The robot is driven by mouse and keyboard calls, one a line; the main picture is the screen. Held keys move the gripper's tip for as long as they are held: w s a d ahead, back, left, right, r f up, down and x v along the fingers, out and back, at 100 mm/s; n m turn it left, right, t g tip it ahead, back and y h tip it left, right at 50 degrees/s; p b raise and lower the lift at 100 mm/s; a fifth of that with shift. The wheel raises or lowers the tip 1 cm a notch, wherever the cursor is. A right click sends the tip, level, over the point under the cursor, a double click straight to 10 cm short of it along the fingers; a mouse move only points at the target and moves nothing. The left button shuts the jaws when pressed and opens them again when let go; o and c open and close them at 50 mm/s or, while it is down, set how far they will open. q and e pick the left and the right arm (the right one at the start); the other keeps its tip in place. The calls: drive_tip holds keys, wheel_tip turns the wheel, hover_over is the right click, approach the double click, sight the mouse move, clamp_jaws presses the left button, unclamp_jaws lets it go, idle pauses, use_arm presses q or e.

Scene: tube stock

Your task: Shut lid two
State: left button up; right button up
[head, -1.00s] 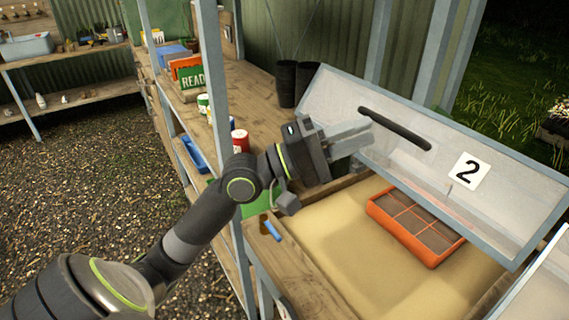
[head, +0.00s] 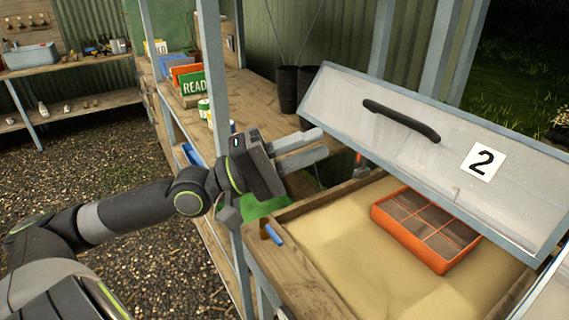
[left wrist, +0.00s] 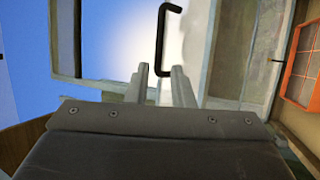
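Lid two (head: 445,185) is a pale, see-through framed panel with a "2" label and a dark bar handle (head: 402,121). It stands raised and tilted over a wooden-sided bed of sand (head: 345,235). My left gripper (head: 326,143) is left of the handle, apart from it. Its two fingers have a narrow gap with nothing between them. In the left wrist view the handle (left wrist: 162,40) shows beyond the fingertips (left wrist: 161,75). My right gripper is out of view.
An orange divided tray (head: 425,232) sits on the sand below the lid. A blue item (head: 274,234) lies on the wooden rim. A post (head: 212,85) stands behind my left arm. Dark pots (head: 296,88) stand on the shelf behind. Another lid's edge (head: 548,290) shows at lower right.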

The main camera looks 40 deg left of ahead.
use_arm(q)
drive_tip(key=shift+b+v, duration=0.45)
drive_tip(key=shift+v, duration=1.25)
drive_tip(key=shift+s+f, duration=0.1)
